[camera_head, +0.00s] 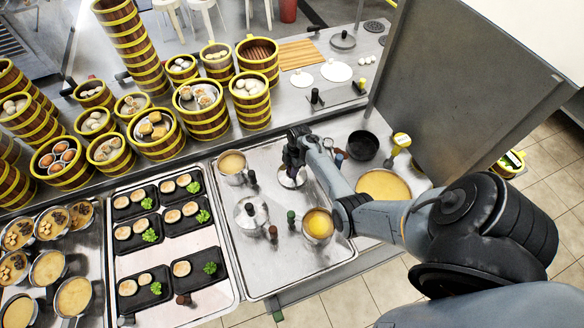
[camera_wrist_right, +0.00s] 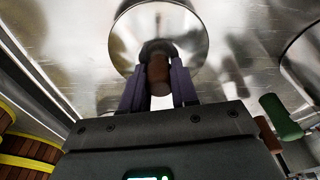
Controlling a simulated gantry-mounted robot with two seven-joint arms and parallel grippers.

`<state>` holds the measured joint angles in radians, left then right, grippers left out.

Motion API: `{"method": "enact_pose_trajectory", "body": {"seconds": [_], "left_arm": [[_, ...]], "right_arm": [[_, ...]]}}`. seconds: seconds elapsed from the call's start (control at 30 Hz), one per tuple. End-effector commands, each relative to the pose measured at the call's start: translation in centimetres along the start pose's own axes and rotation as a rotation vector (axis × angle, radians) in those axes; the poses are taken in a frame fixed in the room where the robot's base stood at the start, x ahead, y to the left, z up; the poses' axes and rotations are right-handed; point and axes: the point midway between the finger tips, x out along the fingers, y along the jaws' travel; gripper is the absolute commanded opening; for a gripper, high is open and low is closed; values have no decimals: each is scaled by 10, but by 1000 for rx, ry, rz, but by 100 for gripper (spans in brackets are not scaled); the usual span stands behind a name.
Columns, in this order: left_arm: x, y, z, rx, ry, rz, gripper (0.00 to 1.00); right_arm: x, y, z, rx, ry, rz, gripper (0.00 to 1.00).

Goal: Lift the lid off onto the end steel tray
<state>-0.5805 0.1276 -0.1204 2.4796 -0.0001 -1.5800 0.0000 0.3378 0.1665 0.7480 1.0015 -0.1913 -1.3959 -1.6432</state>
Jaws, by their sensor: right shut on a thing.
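My right gripper (camera_head: 292,166) reaches in from the right over the steel tray (camera_head: 285,274). In the right wrist view my right gripper (camera_wrist_right: 158,82) is shut on the brown knob (camera_wrist_right: 158,68) of a round, shiny steel lid (camera_wrist_right: 132,38). The lid (camera_head: 291,180) shows just below the gripper in the head view, over the upper part of the tray. I cannot tell whether it touches the tray. A second steel lid (camera_head: 250,211) lies on the tray. An open pot (camera_head: 232,164) stands upper left and another open pot (camera_head: 318,226) lower right. My left gripper is not in view.
Black food trays (camera_head: 135,232) are at the left. A black bowl (camera_head: 363,145) and a wide yellow-filled pan (camera_head: 383,185) are at the right. Steamer towers (camera_head: 205,118) line the back. The tray's lower part is bare.

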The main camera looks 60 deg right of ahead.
Motion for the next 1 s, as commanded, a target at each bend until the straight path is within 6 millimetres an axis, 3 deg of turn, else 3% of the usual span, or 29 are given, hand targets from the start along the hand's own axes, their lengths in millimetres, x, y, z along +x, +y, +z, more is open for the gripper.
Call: {"method": "enact_pose_trajectory", "body": {"seconds": [0.97, 1.0], "left_arm": [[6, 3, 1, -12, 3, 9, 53], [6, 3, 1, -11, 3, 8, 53]], "right_arm": [[10, 0, 2, 1, 0, 0, 0], [10, 0, 2, 1, 0, 0, 30]]}}
